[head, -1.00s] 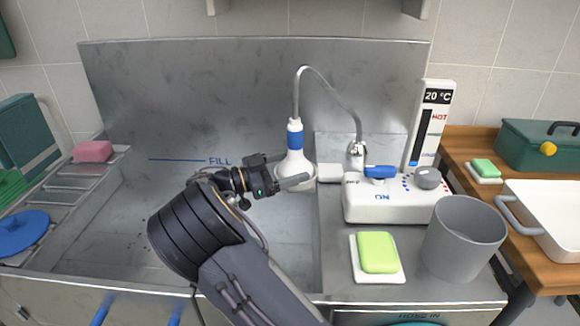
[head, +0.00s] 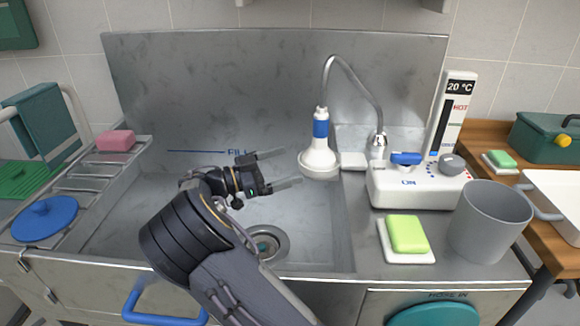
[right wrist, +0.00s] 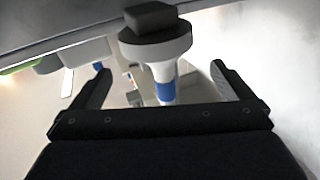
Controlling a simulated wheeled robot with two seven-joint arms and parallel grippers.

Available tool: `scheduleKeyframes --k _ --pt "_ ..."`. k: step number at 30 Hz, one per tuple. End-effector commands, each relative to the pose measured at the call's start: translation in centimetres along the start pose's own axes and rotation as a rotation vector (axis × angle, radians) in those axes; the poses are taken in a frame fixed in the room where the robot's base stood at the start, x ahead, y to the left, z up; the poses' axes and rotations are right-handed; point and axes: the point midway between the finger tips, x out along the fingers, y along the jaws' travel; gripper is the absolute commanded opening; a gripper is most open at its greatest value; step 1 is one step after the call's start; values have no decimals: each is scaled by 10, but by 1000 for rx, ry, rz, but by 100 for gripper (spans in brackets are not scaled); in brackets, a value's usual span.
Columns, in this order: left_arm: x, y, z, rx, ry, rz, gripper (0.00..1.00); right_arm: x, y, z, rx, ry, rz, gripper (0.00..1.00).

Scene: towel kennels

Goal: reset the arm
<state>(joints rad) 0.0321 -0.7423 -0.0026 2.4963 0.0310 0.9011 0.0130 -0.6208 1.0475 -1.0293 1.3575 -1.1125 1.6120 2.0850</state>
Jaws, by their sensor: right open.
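My right arm reaches up from the bottom of the head view over the steel sink. Its gripper (head: 292,168) is open and empty, with its two fingers pointing right. My left gripper is not in view.
The white control box (head: 415,190), a green soap on a dish (head: 407,236) and a grey cup (head: 490,222) stand on the counter right of the sink. A pink sponge (head: 115,140) and a blue lid (head: 45,218) lie at the left. The sink basin is clear, with a drain (head: 267,244).

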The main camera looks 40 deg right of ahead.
Motion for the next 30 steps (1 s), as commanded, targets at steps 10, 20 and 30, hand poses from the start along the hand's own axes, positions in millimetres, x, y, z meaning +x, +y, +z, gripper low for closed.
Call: scheduleKeyframes --k 10,20,30 --pt "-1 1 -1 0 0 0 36 2 -1 -6 4 9 5 100" --pt "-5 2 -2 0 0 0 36 3 -2 -11 5 10 6 100" --pt "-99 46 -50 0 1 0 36 15 -6 -124 6 10 6 100"
